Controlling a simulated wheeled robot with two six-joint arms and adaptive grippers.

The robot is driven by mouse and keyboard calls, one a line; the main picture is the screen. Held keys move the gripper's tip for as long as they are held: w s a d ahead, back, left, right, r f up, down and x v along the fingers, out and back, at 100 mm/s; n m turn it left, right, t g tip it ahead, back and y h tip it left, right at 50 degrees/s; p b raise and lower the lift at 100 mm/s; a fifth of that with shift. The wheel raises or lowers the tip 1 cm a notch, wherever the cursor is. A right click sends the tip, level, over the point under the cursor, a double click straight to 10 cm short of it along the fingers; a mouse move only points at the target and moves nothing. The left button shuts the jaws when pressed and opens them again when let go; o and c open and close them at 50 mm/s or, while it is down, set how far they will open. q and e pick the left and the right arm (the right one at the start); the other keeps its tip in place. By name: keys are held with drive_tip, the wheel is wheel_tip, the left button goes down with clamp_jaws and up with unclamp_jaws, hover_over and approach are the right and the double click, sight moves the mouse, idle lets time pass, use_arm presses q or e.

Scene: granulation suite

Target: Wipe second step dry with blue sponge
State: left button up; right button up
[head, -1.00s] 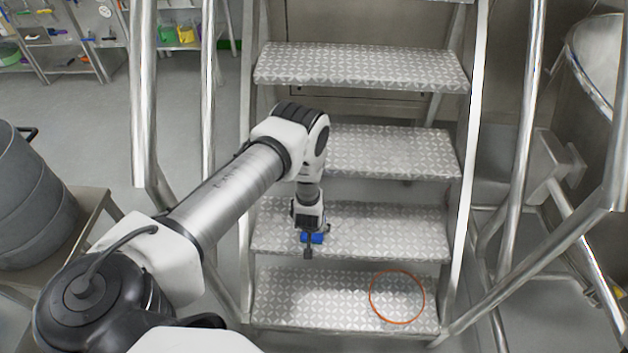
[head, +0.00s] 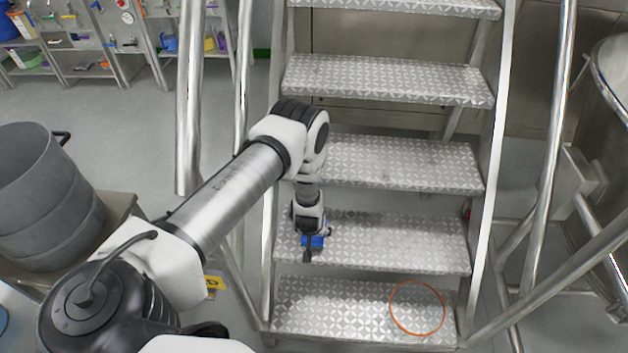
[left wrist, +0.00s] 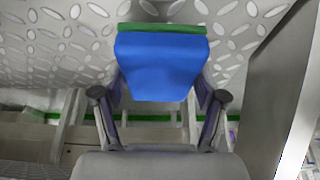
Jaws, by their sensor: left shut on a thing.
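The blue sponge (head: 313,242) is at the left part of the second step (head: 400,243), counted from the bottom. My left gripper (head: 310,238) is shut on the sponge and points down at the patterned metal tread. In the left wrist view the sponge (left wrist: 162,65) sits between both fingers of the gripper (left wrist: 160,98). Its green edge (left wrist: 162,28) faces the tread (left wrist: 60,45) and appears to touch it. The tread under the sponge is hidden, and I cannot tell wet from dry patches. My right gripper is not in view.
An orange ring (head: 391,301) lies on the lowest step (head: 340,308). Higher steps (head: 400,162) rise behind, over the second one. Metal rails (head: 540,230) flank the stairs on both sides. A grey drum (head: 45,195) stands on a stand at left.

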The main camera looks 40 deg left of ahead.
use_arm(q)
wheel_tip(320, 180, up, 4)
drive_tip(key=shift+a+f+p, duration=0.1)
drive_tip(key=shift+f+p, duration=0.15)
drive_tip(key=shift+p, duration=0.8)
drive_tip(key=shift+r+p, duration=0.6)
drive_tip(key=shift+r, duration=0.25)
